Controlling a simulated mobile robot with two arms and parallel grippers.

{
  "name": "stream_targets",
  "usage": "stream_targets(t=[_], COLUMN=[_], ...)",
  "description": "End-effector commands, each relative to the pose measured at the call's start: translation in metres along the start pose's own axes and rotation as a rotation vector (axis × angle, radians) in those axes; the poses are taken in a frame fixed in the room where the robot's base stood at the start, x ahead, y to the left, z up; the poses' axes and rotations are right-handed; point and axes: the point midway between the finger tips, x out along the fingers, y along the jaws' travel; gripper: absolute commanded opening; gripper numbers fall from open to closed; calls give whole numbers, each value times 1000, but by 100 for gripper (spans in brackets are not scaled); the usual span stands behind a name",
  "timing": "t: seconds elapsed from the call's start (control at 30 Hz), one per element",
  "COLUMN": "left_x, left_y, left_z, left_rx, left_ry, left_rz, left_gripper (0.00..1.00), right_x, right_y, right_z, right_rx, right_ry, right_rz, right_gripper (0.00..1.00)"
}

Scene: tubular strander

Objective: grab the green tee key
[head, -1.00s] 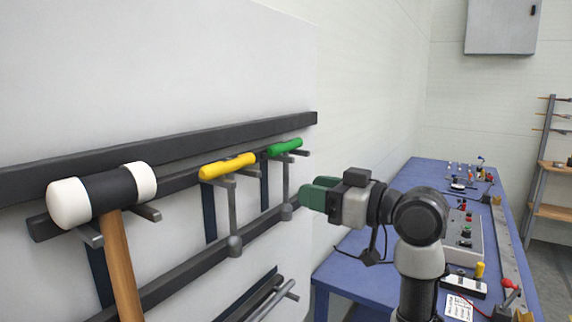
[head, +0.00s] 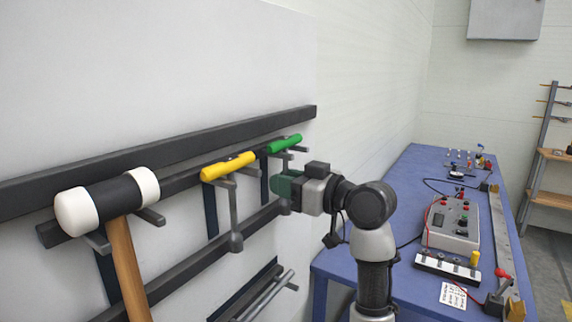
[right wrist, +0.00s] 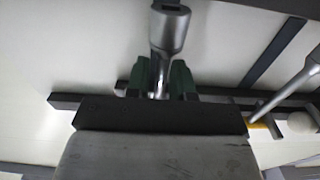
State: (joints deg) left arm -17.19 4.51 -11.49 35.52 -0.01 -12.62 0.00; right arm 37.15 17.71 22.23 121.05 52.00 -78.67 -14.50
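The green tee key (head: 285,143) hangs by its crossbar handle on a bracket at the right end of the wall rack. My right gripper (head: 284,187) is at its shaft, below the handle, and covers part of it in the head view. In the right wrist view, the two green fingers (right wrist: 161,80) stand apart on either side of the key's grey shaft (right wrist: 158,70), with small gaps seeming to remain. The key's socket end (right wrist: 170,28) points to the top of that view. My left gripper is not in view.
A yellow tee key (head: 228,167) hangs just left of the green one, and a white-and-black mallet (head: 108,201) farther left. Dark rails (head: 150,156) run along the wall panel. A blue workbench (head: 340,275) with electrical gear stands at the right.

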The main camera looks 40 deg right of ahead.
Motion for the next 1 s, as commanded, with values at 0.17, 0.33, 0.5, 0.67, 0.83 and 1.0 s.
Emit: stream_targets(t=[0.17,0.33,0.5,0.67,0.83,1.0], left_x=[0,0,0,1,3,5], left_y=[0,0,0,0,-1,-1], left_z=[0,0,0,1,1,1], left_rx=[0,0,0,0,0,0], left_ry=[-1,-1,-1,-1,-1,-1], left_rz=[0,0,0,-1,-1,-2], left_gripper=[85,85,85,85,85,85], right_x=[0,0,0,0,-1,-2], right_y=[0,0,0,0,0,0], right_z=[0,-1,-2,-10,-32,-62], right_rx=[0,0,-1,-3,-5,-5], right_ry=[0,1,1,3,5,5], right_rz=[0,0,0,0,2,3], right_gripper=[0,0,0,0,0,0])
